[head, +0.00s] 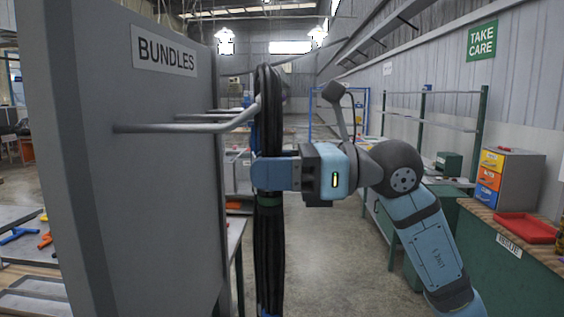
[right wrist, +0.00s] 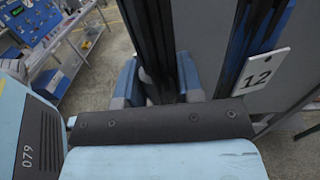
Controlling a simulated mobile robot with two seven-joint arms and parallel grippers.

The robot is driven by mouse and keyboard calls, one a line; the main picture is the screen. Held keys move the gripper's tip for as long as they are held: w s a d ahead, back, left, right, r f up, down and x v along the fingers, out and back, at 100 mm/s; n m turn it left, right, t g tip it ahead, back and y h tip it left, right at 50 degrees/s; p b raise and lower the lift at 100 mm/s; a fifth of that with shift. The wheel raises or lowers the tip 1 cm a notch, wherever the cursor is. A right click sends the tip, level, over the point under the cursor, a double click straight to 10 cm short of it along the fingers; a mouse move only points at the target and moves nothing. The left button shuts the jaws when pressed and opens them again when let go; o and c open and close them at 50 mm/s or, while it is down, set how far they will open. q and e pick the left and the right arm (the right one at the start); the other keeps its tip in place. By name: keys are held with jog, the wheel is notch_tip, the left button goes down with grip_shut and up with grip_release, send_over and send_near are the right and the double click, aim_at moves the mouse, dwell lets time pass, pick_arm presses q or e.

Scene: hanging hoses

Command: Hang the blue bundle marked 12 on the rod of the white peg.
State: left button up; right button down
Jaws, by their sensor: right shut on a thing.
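A long bundle of mostly black hoses (head: 270,235) hangs upright in the head view, with some blue showing at its edge and bottom. My right gripper (head: 268,174) is shut around it below its top loop. In the right wrist view the fingers (right wrist: 160,85) close on dark hoses, and a white tag marked 12 (right wrist: 258,71) hangs beside a blue strand (right wrist: 238,45). A pale grey rod (head: 190,128) juts from the panel, its upturned tip overlapping the bundle's left edge. I cannot tell whether the loop is around it. My left gripper is out of view.
The grey panel (head: 125,190) with the BUNDLES sign (head: 163,50) fills the left. Another pale rod (head: 225,111) juts out farther back. A bench with a red tray (head: 525,228) and a drawer cabinet (head: 515,178) stands at right. The aisle floor (head: 325,255) is clear.

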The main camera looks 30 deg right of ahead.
jog(key=w+a+f, duration=0.5)
jog(key=w+a, duration=0.1)
jog(key=a, duration=0.3)
jog(key=shift+f+b, duration=0.15)
jog(key=shift+b, duration=0.2)
dwell(1.3)
jog(key=shift+s+d, duration=0.1)
jog(key=shift+s, duration=0.05)
jog(key=shift+d, duration=0.15)
dwell(0.4)
